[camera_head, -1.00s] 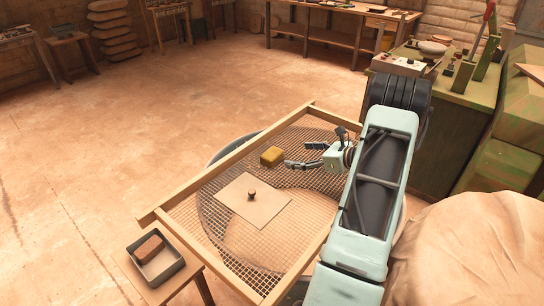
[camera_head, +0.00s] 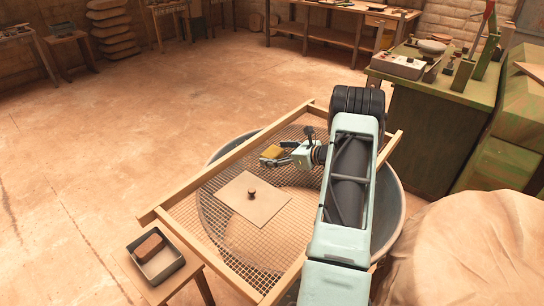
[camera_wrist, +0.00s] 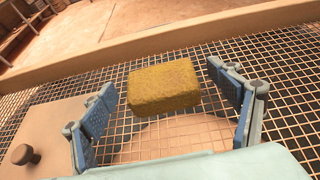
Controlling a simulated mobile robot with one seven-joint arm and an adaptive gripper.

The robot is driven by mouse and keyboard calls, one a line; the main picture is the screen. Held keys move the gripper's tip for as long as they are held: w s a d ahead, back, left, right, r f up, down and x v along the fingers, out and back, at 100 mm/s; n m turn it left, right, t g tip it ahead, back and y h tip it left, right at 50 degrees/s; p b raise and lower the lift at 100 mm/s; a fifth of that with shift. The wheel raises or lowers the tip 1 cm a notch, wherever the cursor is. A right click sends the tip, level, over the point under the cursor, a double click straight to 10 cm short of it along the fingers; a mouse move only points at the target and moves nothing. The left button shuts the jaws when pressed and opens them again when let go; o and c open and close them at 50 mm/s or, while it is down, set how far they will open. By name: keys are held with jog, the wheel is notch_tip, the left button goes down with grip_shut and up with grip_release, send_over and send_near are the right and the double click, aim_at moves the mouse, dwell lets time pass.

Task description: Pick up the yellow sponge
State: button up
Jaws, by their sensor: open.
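The yellow sponge (camera_head: 272,152) rests on the wire mesh of a wood-framed screen (camera_head: 188,191). In the wrist view the sponge (camera_wrist: 164,86) lies ahead of my gripper, in line with the space between the two blue-padded fingers. My gripper (camera_head: 275,154) is open, with one finger on each side of the sponge's near end. In the wrist view the gripper (camera_wrist: 165,105) shows a gap on both sides, and neither finger appears to touch the sponge. In the head view the fingers partly hide the sponge.
The screen lies across a round grey tub (camera_head: 393,205). A flat board with a knob (camera_head: 253,204) lies on the mesh beside my gripper. A grey tray (camera_head: 169,272) with a reddish-brown block (camera_head: 149,247) stands on a small stool at the front left. A pale sack (camera_head: 470,250) is at right.

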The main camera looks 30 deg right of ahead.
jog(key=c, duration=1.1)
jog(key=shift+r, duration=0.1)
